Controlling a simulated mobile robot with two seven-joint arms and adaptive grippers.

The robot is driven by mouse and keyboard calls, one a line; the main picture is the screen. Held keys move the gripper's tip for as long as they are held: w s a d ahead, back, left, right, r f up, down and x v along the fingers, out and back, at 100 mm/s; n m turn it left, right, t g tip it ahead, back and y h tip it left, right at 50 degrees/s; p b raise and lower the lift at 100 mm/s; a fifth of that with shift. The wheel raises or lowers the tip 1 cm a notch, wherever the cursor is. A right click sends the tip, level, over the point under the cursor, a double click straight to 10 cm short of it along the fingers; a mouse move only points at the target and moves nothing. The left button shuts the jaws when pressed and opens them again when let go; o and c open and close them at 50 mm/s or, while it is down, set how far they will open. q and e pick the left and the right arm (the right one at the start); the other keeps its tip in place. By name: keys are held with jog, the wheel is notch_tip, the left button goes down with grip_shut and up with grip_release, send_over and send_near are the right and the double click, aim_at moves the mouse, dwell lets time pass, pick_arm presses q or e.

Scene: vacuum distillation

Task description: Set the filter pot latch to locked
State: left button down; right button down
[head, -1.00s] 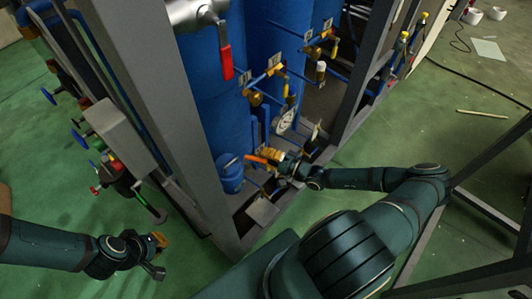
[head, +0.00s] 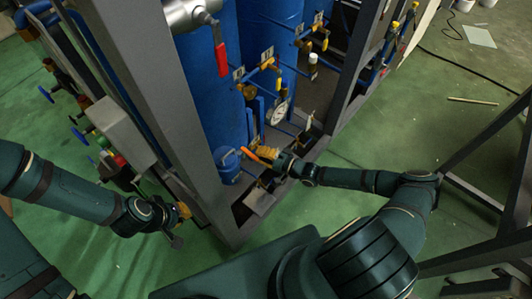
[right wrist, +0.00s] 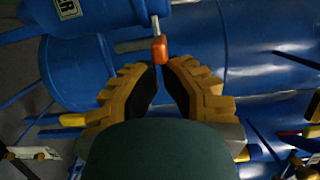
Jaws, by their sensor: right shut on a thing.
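The filter pot (head: 228,168) is the small blue pot low inside the rack in the head view. It also fills the left of the right wrist view (right wrist: 85,70). Its latch (head: 247,154) shows as an orange-tipped lever at the pot's right side; in the right wrist view the orange tip (right wrist: 160,49) ends a thin metal rod. My right gripper (right wrist: 160,62) is shut on the orange tip, its yellow fingers meeting at it. The fingers hide part of the tip. My left gripper (head: 181,224) hangs outside the rack's left side, away from the latch; its jaw opening is unclear.
A grey rack post (head: 175,120) stands left of the pot. Tall blue columns (head: 215,90) with valves and a gauge (head: 279,112) rise behind it. A red-handled lever (head: 222,60) hangs above. The green floor (head: 400,130) at right is largely clear.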

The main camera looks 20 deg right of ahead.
dwell(0.4)
jog(key=w+d+b, duration=0.2)
jog(key=d, duration=0.2)
jog(key=s, duration=1)
jog(key=shift+d+p, duration=0.35)
